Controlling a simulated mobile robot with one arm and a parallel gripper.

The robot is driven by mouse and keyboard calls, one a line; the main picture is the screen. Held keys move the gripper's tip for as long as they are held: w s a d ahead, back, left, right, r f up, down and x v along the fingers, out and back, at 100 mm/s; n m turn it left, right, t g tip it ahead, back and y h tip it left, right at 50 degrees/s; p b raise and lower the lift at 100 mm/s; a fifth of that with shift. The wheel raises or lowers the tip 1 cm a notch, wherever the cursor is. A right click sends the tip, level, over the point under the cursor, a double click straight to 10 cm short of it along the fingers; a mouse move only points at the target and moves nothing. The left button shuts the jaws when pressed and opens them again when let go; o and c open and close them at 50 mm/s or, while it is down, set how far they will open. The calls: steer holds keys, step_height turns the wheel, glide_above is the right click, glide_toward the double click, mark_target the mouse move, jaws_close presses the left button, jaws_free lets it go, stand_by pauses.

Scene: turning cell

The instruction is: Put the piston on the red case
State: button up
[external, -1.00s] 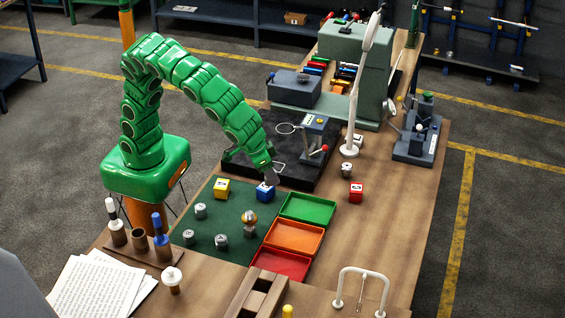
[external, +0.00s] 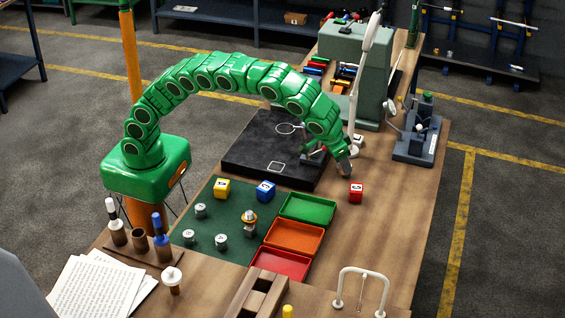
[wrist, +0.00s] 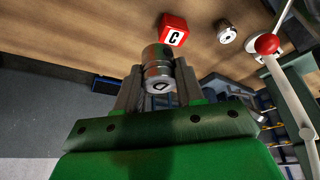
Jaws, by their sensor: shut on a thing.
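My gripper (external: 344,168) is shut on a small silver cylindrical piston (wrist: 158,62) with a dark mark on its near face. In the external view my gripper hides most of the piston; I cannot tell whether it is clear of the wooden bench. A red cube with a white lettered face (external: 356,192) stands on the bench just in front of my gripper, to the right. It also shows in the wrist view (wrist: 175,30), just beyond the piston. A shallow red tray (external: 281,265) lies farther forward, at the end of the tray row.
Orange (external: 294,236) and green (external: 308,208) trays lie beside the green mat (external: 232,200). Yellow (external: 221,188) and blue (external: 265,191) cubes and several silver cylinders stand there. A lamp (external: 357,100) rises behind my gripper. The bench right of the trays is mostly clear.

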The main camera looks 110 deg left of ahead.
glide_above(361, 186)
steer(key=s+d, duration=0.1)
steer(key=shift+n, duration=0.3)
steer(key=shift+s+f, duration=0.15)
steer(key=shift+f, duration=5.2)
steer(key=shift+f, duration=0.2)
steer(key=o, duration=1.1)
steer(key=shift+r, duration=0.2)
steer(key=v, duration=1.2)
steer(key=shift+d, duration=0.15)
steer(key=shift+o, duration=0.2)
